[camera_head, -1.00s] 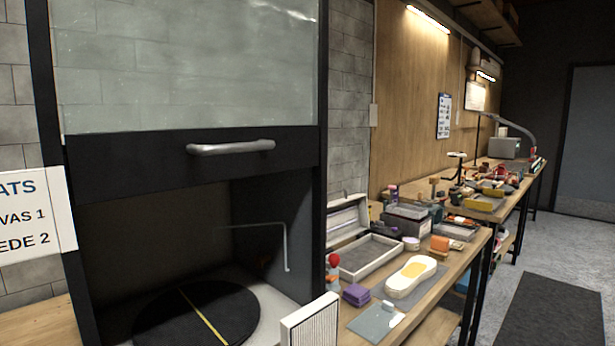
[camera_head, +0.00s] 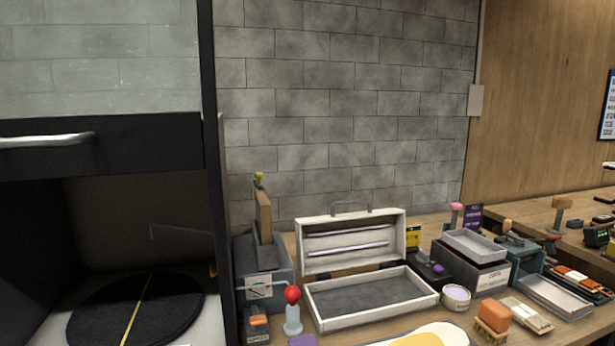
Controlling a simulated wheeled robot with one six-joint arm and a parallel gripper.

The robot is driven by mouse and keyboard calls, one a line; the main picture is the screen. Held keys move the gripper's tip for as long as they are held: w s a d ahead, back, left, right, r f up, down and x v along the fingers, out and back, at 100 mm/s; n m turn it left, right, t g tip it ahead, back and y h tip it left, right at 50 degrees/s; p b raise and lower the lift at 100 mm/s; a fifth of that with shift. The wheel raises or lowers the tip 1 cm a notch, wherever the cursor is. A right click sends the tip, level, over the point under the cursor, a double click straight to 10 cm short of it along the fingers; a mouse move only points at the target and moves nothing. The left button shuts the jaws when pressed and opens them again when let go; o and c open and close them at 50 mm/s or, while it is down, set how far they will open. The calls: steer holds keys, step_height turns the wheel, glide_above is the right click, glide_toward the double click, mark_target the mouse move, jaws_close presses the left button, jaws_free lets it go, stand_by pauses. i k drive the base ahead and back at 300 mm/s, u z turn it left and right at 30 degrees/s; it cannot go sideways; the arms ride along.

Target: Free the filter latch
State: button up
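My gripper is not in view. A dark spray booth with a raised glass front and a metal handle (camera_head: 45,140) stands at the left. Inside it lies a round black turntable (camera_head: 95,310) with a yellow line. No filter latch can be made out for certain. A grey box (camera_head: 268,285) with a label and an upright wooden piece stands just right of the booth's frame. In front of it is a small bottle with a red ball top (camera_head: 292,305).
An open white case (camera_head: 425,305) lies on the bench. Right of it are a small round tub (camera_head: 456,297), an orange-topped brush (camera_head: 493,315), stacked grey trays (camera_head: 475,246) and a low tray (camera_head: 556,298). A white and yellow sole (camera_head: 430,338) is cut off at the bottom edge.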

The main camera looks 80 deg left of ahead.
mark_target(258, 176)
steer(key=i, duration=0.2)
steer(key=u, duration=3.2)
steer(key=i, duration=0.4)
steer(key=u, duration=2.35)
steer(key=k, duration=1.15)
steer(key=z, duration=1.6)
